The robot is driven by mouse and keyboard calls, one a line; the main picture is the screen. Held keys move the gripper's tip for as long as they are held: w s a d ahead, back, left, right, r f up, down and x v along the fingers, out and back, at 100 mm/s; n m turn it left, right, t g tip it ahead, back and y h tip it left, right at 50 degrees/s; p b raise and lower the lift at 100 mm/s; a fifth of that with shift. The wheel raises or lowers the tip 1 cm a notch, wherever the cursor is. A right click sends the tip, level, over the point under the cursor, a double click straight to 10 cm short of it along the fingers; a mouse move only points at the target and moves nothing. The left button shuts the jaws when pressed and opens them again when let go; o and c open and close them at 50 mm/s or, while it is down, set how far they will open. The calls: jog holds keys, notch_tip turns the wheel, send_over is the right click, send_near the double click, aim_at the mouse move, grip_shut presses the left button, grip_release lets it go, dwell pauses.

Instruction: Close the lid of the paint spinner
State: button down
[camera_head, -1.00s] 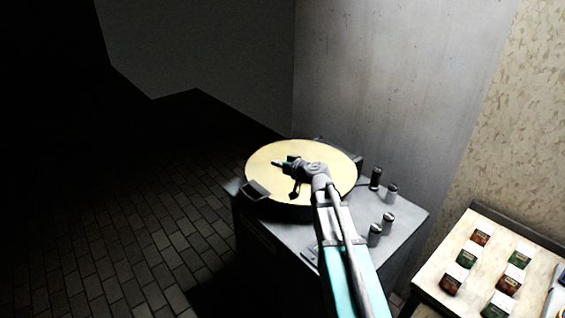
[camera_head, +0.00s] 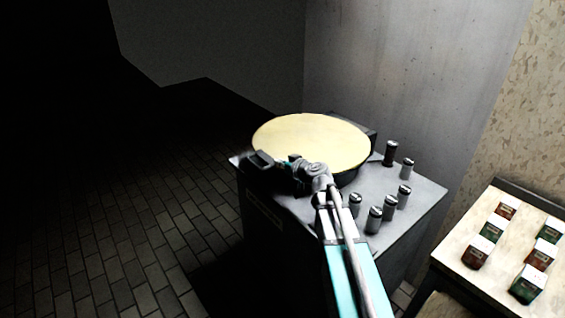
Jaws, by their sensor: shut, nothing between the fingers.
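The paint spinner (camera_head: 262,213) is a grey box-shaped machine in the middle of the head view. A round pale-yellow disc, which looks like its lid (camera_head: 322,138), lies roughly flat over its top. I cannot tell whether it sits fully down. A dark handle-like block (camera_head: 262,159) stands at its front left edge. My gripper (camera_head: 278,166) is shut and empty at the front left rim of the disc, close beside this block. Contact cannot be made out. My arm hides part of the disc's front rim.
Several grey and dark knobs or canisters (camera_head: 375,219) stand on the machine's top, right of the disc. A wall (camera_head: 400,90) rises close behind. The dark brick floor (camera_head: 130,240) at left is clear.

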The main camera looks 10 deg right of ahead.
jog(key=shift+f, duration=0.5)
jog(key=shift+s+f+b, duration=0.1)
jog(key=shift+s+b, duration=0.1)
jog(key=shift+b, duration=0.25)
jog(key=shift+s+f, duration=0.1)
jog(key=shift+s, duration=0.1)
notch_tip(320, 180, up, 5)
jog(key=p, duration=0.5)
jog(key=p+v, duration=0.1)
jog(key=v, duration=0.8)
jog(key=shift+s+p, duration=0.15)
jog(key=shift+p, duration=0.25)
